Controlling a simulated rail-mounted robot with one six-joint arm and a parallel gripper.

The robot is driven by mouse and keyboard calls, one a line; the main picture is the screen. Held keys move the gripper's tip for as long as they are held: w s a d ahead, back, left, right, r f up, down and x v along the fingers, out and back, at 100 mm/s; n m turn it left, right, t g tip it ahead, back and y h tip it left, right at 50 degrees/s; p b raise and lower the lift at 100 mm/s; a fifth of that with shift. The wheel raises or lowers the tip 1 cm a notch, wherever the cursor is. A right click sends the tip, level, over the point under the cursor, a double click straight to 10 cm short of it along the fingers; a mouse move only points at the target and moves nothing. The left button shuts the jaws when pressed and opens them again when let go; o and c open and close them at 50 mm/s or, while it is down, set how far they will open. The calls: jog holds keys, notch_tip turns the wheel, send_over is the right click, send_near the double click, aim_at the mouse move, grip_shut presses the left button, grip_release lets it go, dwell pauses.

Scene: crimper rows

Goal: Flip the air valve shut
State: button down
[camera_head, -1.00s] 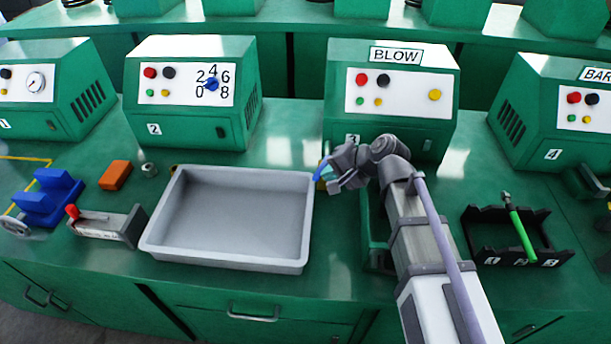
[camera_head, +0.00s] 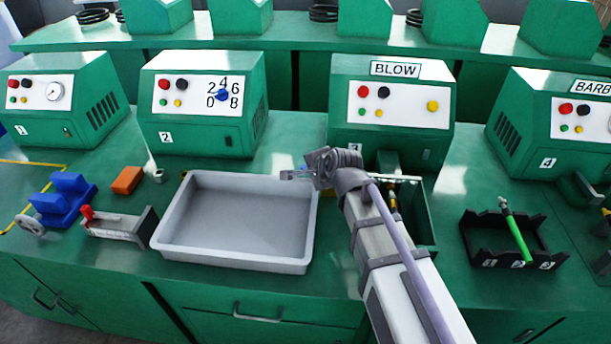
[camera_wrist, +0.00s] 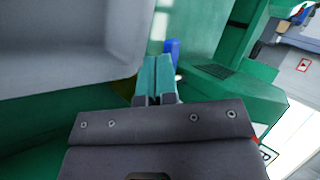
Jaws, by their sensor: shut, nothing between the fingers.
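My gripper (camera_head: 290,174) is shut and empty, above the bench at the back right corner of the grey tray. In the wrist view its two teal fingers (camera_wrist: 156,72) lie side by side. A blue upright piece, which looks like the air valve's lever (camera_wrist: 172,48), stands just beyond and right of the fingertips. I cannot tell whether they touch. A dark yellow part, perhaps the valve body (camera_wrist: 122,95), shows partly beside the fingers. In the head view the valve is hidden behind my gripper and wrist.
The grey tray (camera_head: 160,240) is close on the left. The green BLOW machine (camera_head: 340,155) stands behind, with an open green box (camera_head: 425,225) in front of it. A black rack (camera_head: 480,255) holding a green-handled tool is at the right.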

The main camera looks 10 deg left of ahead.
jog(key=shift+w+a, duration=0.5)
jog(key=shift+w, duration=0.15)
jog(key=shift+w+a+r, duration=0.1)
dwell(0.3)
jog(key=s+r+p, duration=0.6)
jog(key=s+p, duration=0.1)
jog(key=s, duration=0.4)
jog(key=shift+s+d+r, duration=0.3)
jog(key=shift+d+r, duration=0.05)
jog(key=shift+d, duration=0.05)
